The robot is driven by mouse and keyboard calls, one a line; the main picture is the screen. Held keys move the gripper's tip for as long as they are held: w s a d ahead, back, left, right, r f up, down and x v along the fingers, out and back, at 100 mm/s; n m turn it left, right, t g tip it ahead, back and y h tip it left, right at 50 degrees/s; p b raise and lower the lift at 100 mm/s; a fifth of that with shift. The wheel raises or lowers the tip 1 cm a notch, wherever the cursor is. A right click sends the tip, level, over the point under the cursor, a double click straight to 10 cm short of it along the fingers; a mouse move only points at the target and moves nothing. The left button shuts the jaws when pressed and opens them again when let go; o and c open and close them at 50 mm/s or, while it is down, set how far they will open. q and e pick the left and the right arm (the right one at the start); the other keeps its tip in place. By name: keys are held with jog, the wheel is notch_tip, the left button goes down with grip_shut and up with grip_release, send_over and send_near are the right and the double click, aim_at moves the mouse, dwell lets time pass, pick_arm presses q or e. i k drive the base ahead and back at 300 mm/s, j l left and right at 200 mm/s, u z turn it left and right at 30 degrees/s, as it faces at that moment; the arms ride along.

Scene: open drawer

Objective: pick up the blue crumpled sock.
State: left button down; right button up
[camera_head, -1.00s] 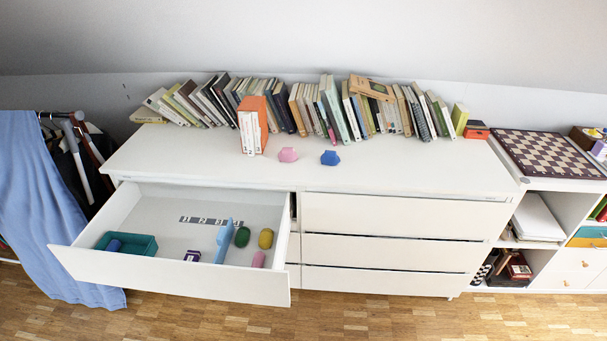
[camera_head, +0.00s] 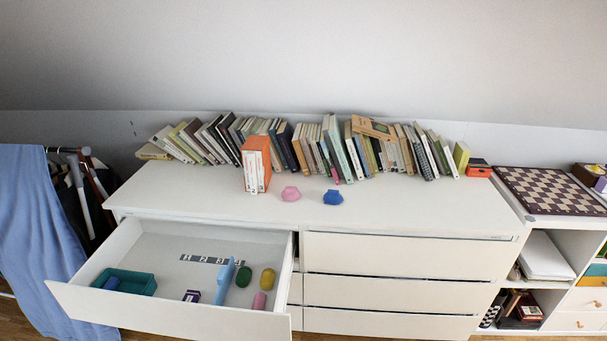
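A small blue crumpled thing (camera_head: 333,197), which looks like the blue sock, lies on the white dresser top (camera_head: 420,208), right of the middle. A similar pink crumpled thing (camera_head: 290,193) lies a little to its left, apart from it. Neither of my grippers shows in the head view.
A row of books (camera_head: 350,150) lines the back of the dresser, with an orange box file (camera_head: 256,165) in front. The open drawer (camera_head: 160,310) juts out at the left, holding a teal tray (camera_head: 124,282) and several small items. The dresser top's front is clear.

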aim_at(332, 197)
jog(key=u, duration=1.25)
jog(key=z, duration=1.4)
jog(key=i+l+z, duration=0.15)
jog(key=i, duration=0.3)
jog(key=i+l+z, duration=0.15)
jog(key=i, duration=0.3)
